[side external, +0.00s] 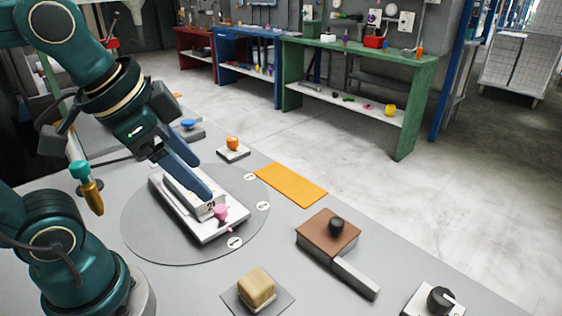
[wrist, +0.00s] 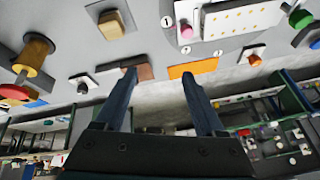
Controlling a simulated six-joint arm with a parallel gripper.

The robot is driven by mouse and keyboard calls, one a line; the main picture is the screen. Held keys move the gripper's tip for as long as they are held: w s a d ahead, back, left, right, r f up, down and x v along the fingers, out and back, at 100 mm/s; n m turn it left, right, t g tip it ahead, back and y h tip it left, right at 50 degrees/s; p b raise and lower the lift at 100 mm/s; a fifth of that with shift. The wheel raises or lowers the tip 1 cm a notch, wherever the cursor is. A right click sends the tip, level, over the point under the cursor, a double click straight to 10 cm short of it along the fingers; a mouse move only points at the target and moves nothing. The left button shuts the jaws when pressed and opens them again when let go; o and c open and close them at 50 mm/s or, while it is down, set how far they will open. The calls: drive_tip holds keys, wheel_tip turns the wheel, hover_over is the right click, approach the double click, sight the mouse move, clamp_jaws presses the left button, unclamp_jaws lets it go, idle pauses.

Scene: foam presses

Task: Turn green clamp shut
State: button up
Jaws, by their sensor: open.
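The white press (side external: 233,225) sits on a round grey turntable, with a pink clamp (side external: 221,212) at its near end. In the wrist view the press shows at the top right, with the pink clamp (wrist: 186,31) at its left end. A small green piece, which looks like the green clamp (wrist: 299,18), shows at the press's other end. In the side view that end is hidden behind my gripper. My gripper (side external: 202,180) is open, its blue fingers slanting down over the press in the side view. Contact cannot be told. Nothing shows between the fingertips (wrist: 158,72) in the wrist view.
An orange mat (side external: 291,185), a brown block with a black knob (side external: 325,235), a tan block (side external: 257,288) and a black dial (side external: 440,299) lie around the turntable (side external: 150,240). An orange knob (side external: 232,143) and a blue knob (side external: 188,123) stand behind. A teal-and-orange handle (side external: 91,195) stands left.

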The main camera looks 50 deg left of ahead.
drive_tip(key=w+a+r+m+g+y, duration=0.1)
drive_tip(key=w+a+r+m+g, duration=0.2)
drive_tip(key=w+a, duration=0.85)
drive_tip(key=s+a+f+n, duration=0.1)
drive_tip(key=a+f, duration=0.2)
drive_tip(key=a, duration=0.3)
drive_tip(key=s+a+f+n+g, duration=0.1)
drive_tip(key=s+a+f, duration=0.1)
drive_tip(key=a, duration=0.4)
drive_tip(key=s+a+f+n+g+h, duration=0.1)
drive_tip(key=a+f+n, duration=0.1)
drive_tip(key=a+f, duration=0.2)
drive_tip(key=shift+s+a, duration=0.25)
drive_tip(key=shift+a, duration=0.8)
drive_tip(key=shift+s+a+f, duration=0.15)
drive_tip(key=shift+f, duration=2.4)
clamp_jaws()
